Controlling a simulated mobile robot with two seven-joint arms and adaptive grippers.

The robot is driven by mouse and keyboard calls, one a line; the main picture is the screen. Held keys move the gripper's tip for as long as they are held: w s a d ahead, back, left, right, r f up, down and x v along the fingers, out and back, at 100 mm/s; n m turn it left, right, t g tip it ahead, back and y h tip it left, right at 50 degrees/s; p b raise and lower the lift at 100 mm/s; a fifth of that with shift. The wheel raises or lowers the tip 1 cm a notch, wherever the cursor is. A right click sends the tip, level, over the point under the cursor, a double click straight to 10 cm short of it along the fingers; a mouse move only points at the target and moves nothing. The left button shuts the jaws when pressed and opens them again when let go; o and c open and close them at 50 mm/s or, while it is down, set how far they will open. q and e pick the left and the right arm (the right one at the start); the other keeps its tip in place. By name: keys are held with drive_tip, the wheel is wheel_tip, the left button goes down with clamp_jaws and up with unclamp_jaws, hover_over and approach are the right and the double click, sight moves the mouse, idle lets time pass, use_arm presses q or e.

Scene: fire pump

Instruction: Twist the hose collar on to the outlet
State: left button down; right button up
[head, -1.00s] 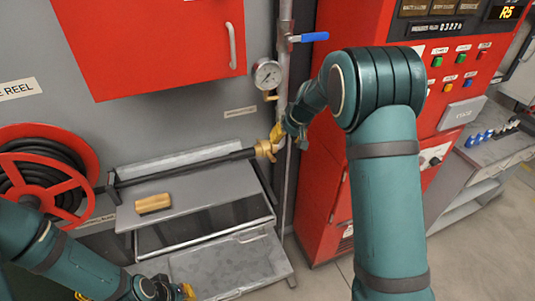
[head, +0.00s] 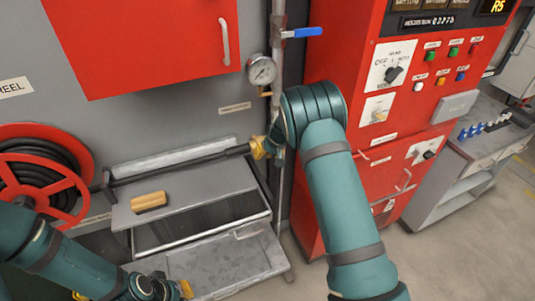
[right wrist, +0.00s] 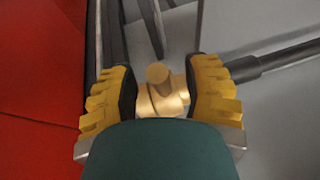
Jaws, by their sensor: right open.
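In the head view, the black hose (head: 195,160) runs level along the wall to the vertical grey pipe (head: 277,100). My right gripper (head: 262,148) is at the hose's right end and hides most of the brass fitting there. In the right wrist view, my right gripper (right wrist: 161,98) is open, with its yellow fingers on both sides of a brass fitting (right wrist: 158,96). Whether this part is the collar or the outlet I cannot tell. The hose also shows there, beyond the right finger (right wrist: 285,57). My left gripper (head: 184,290) is low at the bottom edge, its jaws unclear.
A pressure gauge (head: 261,70) and a blue-handled valve (head: 305,32) sit above the fitting. A red control cabinet (head: 345,165) stands close to the right. A wooden brush-like block (head: 149,201) lies on the grey shelf (head: 190,203). A red hose reel (head: 40,170) is at the left.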

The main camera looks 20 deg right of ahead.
drive_tip(key=shift+c, duration=0.5)
clamp_jaws()
drive_tip(key=shift+w+r+g+p, duration=0.3)
drive_tip(key=shift+r+g, duration=0.5)
drive_tip(key=shift+g, duration=0.4)
drive_tip(key=shift+w+r+g, duration=0.25)
drive_tip(key=shift+r+g, duration=0.15)
drive_tip(key=shift+g, duration=0.5)
